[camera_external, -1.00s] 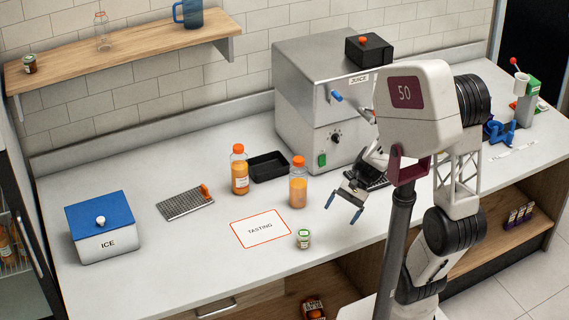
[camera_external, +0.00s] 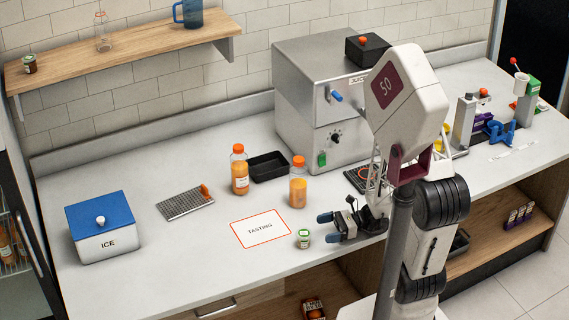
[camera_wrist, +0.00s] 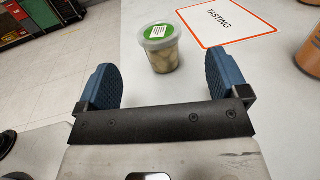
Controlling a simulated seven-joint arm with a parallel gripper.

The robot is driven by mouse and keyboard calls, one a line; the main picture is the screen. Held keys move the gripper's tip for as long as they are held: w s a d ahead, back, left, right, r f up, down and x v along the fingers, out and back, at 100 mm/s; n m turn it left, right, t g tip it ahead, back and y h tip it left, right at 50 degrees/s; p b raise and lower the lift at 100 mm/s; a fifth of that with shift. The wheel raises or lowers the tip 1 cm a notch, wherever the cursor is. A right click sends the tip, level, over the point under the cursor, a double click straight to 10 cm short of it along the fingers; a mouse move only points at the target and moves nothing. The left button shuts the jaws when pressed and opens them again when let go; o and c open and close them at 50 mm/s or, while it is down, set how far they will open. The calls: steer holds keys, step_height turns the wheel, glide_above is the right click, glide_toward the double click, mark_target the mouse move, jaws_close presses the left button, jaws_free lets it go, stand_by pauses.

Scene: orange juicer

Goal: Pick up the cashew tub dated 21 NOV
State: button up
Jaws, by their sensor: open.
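A small clear tub (camera_external: 303,239) with a green-and-white lid label stands upright on the counter, beside the right edge of the tasting card. In the wrist view the tub (camera_wrist: 161,49) shows pale pieces inside; its label print is too small to read. My gripper (camera_external: 326,229) is low over the counter just right of the tub, fingers pointing at it. In the wrist view my gripper (camera_wrist: 164,86) is open, with the tub ahead of and between its blue fingertips, not touching. A similar small jar (camera_external: 29,63) stands on the wall shelf; its date cannot be read.
The tasting card (camera_external: 260,229) lies flat left of the tub. An orange juice bottle (camera_external: 298,187) stands behind it, and another bottle (camera_external: 239,172) is further left by a black tray (camera_external: 268,165). The counter's front edge is close to the tub.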

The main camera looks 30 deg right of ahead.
mark_target(305, 232)
steer(key=shift+a, duration=0.15)
steer(key=shift+w+a, duration=0.25)
steer(key=shift+a, duration=0.9)
steer(key=shift+a, duration=0.15)
steer(key=shift+w+a+r, duration=0.1)
steer(key=shift+w+a, duration=0.15)
steer(key=shift+a, duration=0.95)
steer(key=shift+w+a, duration=0.2)
steer(key=shift+a, duration=1)
steer(key=c, duration=1)
steer(key=shift+r, duration=0.15)
